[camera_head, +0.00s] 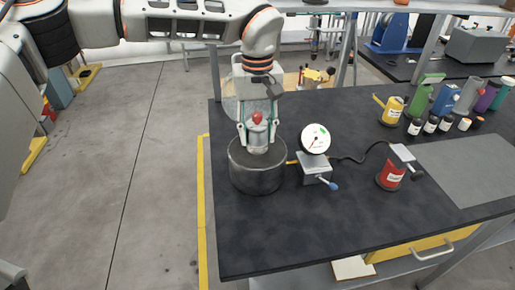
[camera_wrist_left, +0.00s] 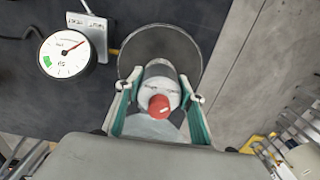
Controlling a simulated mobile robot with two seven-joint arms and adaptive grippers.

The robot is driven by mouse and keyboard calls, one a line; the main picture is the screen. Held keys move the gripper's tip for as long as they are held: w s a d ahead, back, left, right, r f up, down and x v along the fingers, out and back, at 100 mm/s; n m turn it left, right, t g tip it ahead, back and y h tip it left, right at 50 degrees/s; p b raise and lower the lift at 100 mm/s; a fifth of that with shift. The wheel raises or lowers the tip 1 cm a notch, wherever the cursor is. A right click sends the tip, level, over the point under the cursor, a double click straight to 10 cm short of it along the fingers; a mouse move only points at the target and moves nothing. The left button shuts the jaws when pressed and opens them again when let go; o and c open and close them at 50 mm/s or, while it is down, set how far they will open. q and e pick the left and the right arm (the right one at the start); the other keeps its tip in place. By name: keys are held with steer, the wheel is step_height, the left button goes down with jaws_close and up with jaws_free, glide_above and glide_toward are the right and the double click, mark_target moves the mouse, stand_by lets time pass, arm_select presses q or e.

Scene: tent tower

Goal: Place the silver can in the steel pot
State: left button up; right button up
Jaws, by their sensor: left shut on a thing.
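The steel pot (camera_head: 258,177) stands on the dark bench near its left edge. It also shows in the left wrist view as a round rim (camera_wrist_left: 190,50) beyond the fingers. My left gripper (camera_head: 259,138) points down over the pot and is shut on the silver can. The can (camera_head: 259,130) has a red top, and its lower end is at or just inside the pot's mouth; its exact depth is hard to tell. In the left wrist view the can (camera_wrist_left: 153,72) sits between the two green-edged fingers. My right gripper is not in view.
Several bottles and a yellow can (camera_head: 392,111) stand at the back right. The front of the bench is clear.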

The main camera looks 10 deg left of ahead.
mark_target(258, 115)
arm_select(q)
steer(key=shift+f, duration=0.45)
step_height(258, 115, down, 4)
steer(key=shift+f, duration=0.15)
steer(key=o, duration=1.6)
steer(key=shift+f, duration=0.1)
steer(key=shift+c, duration=0.2)
steer(key=shift+r, duration=0.3)
step_height(258, 115, up, 12)
steer(key=shift+f, duration=0.15)
